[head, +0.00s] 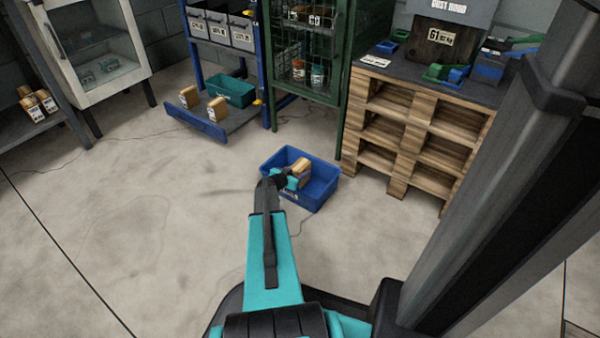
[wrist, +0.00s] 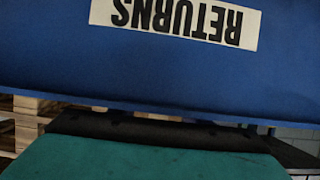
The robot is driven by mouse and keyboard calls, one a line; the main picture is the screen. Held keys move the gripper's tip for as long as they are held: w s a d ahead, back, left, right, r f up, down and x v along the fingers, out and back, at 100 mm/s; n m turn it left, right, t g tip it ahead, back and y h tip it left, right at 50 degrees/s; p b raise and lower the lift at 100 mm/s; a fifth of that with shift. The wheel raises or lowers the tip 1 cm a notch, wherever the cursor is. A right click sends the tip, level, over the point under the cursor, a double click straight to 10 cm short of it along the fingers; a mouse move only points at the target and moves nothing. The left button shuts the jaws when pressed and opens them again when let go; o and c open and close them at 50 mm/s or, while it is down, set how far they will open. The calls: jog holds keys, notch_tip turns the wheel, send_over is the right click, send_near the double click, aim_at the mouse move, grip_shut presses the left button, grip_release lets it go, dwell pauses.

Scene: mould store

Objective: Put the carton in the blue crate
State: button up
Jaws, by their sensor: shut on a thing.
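The carton (head: 301,166) is a small tan block with a pale label. In the head view it sits in my gripper (head: 295,178), which is shut on it. Both appear within the outline of the open blue crate (head: 318,198) on the floor; I cannot tell whether the carton touches its bottom. My gripper hides part of the carton and of the crate's left side. In the wrist view a blue wall (wrist: 60,60) with an upside-down RETURNS label (wrist: 185,20) fills the upper part. The carton and fingertips do not show there.
A blue rack (head: 215,125) behind holds cartons and a teal bin (head: 232,92) on its low shelf. A green wire cabinet (head: 340,100) and a pallet-built bench (head: 415,125) stand close behind and right of the crate. The floor to the left is clear, except for thin cables.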

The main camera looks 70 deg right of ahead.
jog(key=shift+f+b, duration=0.7)
jog(key=shift+b, duration=0.6)
jog(key=o, duration=1.3)
jog(key=shift+f, duration=0.15)
jog(key=shift+r+p, duration=0.6)
jog(key=shift+p, duration=0.65)
jog(key=shift+a+r, duration=0.15)
jog(key=p+v, duration=0.1)
jog(key=v, duration=0.5)
jog(key=p+v, duration=0.2)
jog(key=v, duration=0.4)
jog(key=shift+r, duration=0.2)
jog(key=shift+r, duration=0.1)
